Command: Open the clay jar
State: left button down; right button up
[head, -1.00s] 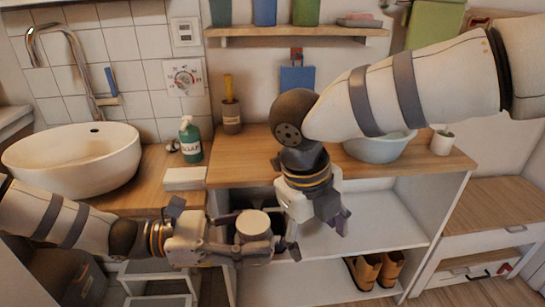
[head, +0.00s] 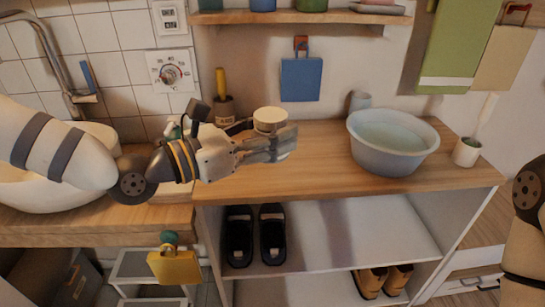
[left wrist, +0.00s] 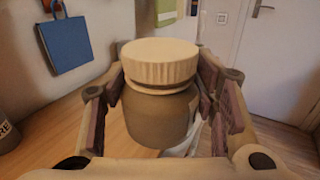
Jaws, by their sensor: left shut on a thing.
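The clay jar (left wrist: 158,118) is brown and upright, and its cream ribbed lid (left wrist: 160,62) sits on top. In the head view the lid (head: 270,119) shows above the fingers, which hide most of the jar's body. My left gripper (head: 275,145) is shut around the jar at the wooden counter. In the left wrist view the jar stands between its two fingers (left wrist: 165,120). I cannot tell whether the jar's base touches the counter. Only a part of my right arm shows at the right edge of the head view; its gripper is out of view.
On the wooden counter (head: 310,170) stand a grey-blue basin (head: 393,145), a small grey cup (head: 358,101) and a white brush holder (head: 467,151). A blue board (head: 300,79) hangs behind. Dark shoes (head: 254,235) sit on the shelf below. The counter's front middle is clear.

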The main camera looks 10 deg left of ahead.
pick_arm(q)
jog(key=w+a+f+b, duration=0.1)
jog(key=w+f, duration=0.2)
jog(key=w, duration=0.1)
jog(key=w+f+b, duration=0.1)
jog(key=w+f, duration=0.2)
jog(key=w, duration=0.1)
jog(key=w+a+f+b, duration=0.1)
jog(key=w+f, duration=0.2)
jog(key=w, duration=0.1)
jog(key=shift+a+f, duration=0.3)
jog(key=shift+a, duration=0.05)
jog(key=shift+w+a+f, duration=0.1)
jog(key=shift+w+f, duration=0.2)
jog(key=shift+w, duration=0.3)
notch_tip(320, 180, down, 3)
jog(key=shift+w+b, duration=0.15)
jog(key=shift+b, duration=0.2)
jog(key=shift+r, duration=0.15)
jog(key=c, duration=0.6)
grip_release()
jog(key=shift+f, duration=0.25)
jog(key=shift+c, duration=0.2)
pick_arm(e)
jog(key=s+f+g, duration=0.2)
jog(key=s+f, duration=0.2)
jog(key=s, duration=0.1)
jog(key=shift+s+f, duration=0.15)
jog(key=shift+f, duration=0.25)
